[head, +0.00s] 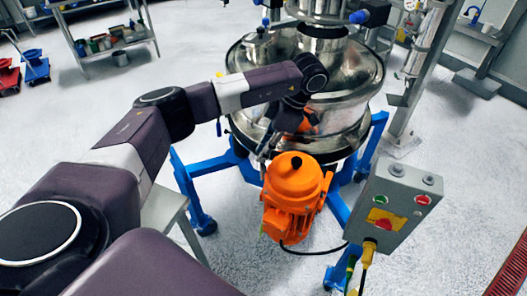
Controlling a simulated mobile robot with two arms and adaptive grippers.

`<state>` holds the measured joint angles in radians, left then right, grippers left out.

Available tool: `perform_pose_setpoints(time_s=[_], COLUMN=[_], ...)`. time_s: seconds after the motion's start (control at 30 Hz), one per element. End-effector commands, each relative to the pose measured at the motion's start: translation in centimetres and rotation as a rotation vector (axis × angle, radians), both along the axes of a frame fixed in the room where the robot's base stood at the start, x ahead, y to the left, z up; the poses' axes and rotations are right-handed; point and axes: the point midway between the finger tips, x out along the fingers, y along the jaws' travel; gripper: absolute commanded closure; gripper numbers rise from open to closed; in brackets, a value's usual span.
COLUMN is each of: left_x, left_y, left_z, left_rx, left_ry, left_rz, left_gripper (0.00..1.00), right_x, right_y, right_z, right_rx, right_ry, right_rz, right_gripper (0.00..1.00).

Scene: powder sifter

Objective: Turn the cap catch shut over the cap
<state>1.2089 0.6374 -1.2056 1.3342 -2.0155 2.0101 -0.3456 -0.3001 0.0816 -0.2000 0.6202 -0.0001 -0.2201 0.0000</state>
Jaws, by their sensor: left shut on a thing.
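The steel powder sifter (345,85) is a round, shiny drum on a blue frame. My left arm reaches in from the left, and its wrist is bent down over the front of the drum. My left gripper (268,143) is at the drum's lower front rim, just above the orange motor. It is shut on a small part there, which I take to be the cap catch; the wrist and fingers mostly hide it. An orange piece shows beside the wrist. I cannot make out the cap or how far the catch is turned. My right gripper is out of view.
The orange motor (294,190) stands just below the gripper. A grey control box (393,205) with buttons is at the right, its cable near the floor. Blue frame legs (197,195) spread around the drum. A steel shelf (112,45) is at the back left.

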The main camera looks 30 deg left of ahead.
Motion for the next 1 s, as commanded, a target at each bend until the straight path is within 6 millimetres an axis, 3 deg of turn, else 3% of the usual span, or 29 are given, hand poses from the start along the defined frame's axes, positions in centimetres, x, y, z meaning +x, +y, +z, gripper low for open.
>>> perform_pose_setpoints(time_s=[0.5,1.0], left_x=[0.28,0.29], left_y=[0.24,0.37], left_z=[0.07,0.08], left_rx=[-0.001,-0.001], left_ry=[-0.002,-0.002], left_rz=[0.466,0.687], left_gripper=[1.0,1.0], right_x=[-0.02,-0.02], right_y=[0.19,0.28], right_z=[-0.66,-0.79], right_rx=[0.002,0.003], right_ry=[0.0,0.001], right_rz=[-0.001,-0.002], right_gripper=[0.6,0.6])
